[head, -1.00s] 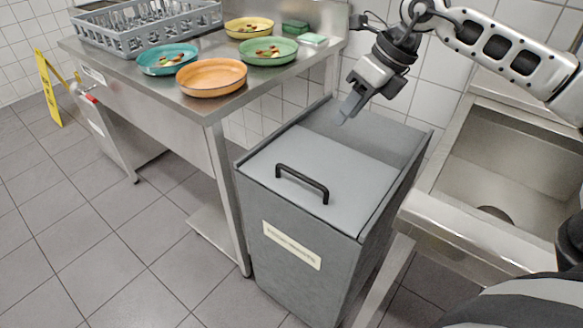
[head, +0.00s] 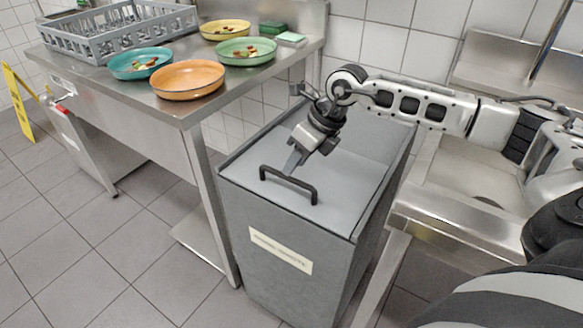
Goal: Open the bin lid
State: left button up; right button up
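The grey bin (head: 285,262) stands between the steel table and the sink, with a pale label on its front. Its flat lid (head: 345,185) lies closed on top. A black bar handle (head: 289,183) sits near the lid's front edge. My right gripper (head: 291,168) points down over the lid, with its fingertips just behind and close to the handle's middle. I cannot tell whether the fingers touch the handle, and their opening is not clear from this angle. My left gripper is not in view.
The steel table (head: 160,100) on the left bears an orange plate (head: 187,80), other plates with food scraps and a grey dish rack (head: 120,38). The steel sink (head: 440,205) stands close on the bin's right. A yellow sign (head: 18,100) stands far left.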

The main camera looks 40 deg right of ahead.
jog(key=shift+x, duration=1.55)
